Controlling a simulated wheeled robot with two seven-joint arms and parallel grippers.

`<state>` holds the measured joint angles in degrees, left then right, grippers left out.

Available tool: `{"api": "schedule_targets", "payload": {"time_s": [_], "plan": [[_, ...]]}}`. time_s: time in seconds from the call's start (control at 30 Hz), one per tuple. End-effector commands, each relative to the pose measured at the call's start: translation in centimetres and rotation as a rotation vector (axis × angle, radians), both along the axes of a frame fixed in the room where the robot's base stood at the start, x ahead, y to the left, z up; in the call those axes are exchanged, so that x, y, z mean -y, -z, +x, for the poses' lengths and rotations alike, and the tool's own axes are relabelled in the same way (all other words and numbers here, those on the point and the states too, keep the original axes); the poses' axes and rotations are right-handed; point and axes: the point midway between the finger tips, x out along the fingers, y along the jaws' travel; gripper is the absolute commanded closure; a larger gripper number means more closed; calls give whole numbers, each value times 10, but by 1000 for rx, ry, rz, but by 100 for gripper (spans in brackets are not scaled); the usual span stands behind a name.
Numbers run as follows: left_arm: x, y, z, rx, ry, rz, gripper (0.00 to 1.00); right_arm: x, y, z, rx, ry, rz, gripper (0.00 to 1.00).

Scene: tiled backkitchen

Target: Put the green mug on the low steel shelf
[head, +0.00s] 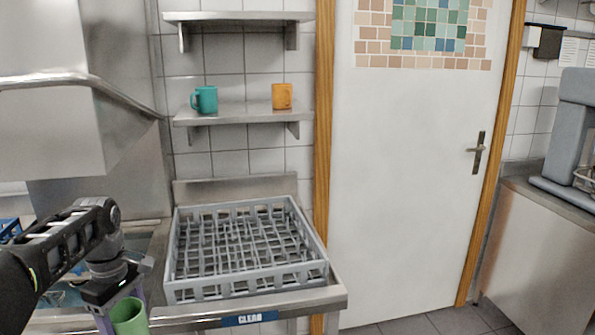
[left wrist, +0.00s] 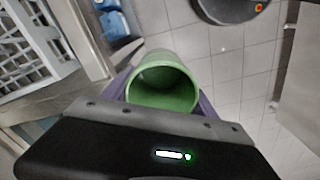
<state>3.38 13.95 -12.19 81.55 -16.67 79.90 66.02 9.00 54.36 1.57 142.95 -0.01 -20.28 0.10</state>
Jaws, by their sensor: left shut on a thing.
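The green mug (head: 130,317) is at the bottom left of the head view, held in my left gripper (head: 121,312) near the front edge of the steel counter. In the left wrist view the green mug (left wrist: 162,84) shows its open mouth to the camera, between the purple fingers of my left gripper (left wrist: 163,95). The low steel shelf (head: 243,114) is on the tiled wall, the lower of two shelves. A teal mug (head: 206,99) stands on its left part and an orange mug (head: 282,96) on its right part. My right gripper is not in view.
A grey dish rack (head: 247,290) sits on the steel counter (head: 320,301) below the shelves. The upper shelf (head: 240,16) is empty. The low shelf has free room between its two mugs. A steel hood-like machine (head: 50,140) stands at the left, a white door (head: 415,190) at the right.

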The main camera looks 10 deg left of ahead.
Motion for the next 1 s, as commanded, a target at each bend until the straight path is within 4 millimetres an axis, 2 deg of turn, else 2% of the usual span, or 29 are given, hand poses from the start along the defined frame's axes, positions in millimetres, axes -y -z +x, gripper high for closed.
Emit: {"api": "schedule_targets", "payload": {"time_s": [0.17,0.27,0.4,0.53,0.7,0.8,1.0], "plan": [[19,17,14,-1,293,-1,85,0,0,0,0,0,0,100],[39,32,23,-2,513,-1,85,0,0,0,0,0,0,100],[85,64,37,-3,912,-4,85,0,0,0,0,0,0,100],[134,93,42,-2,1206,-5,85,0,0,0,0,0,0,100],[178,117,36,0,1339,-3,85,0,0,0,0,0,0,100],[193,123,34,2,1369,-2,85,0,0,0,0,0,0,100],[198,123,34,3,1379,-1,85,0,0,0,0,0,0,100]]}}
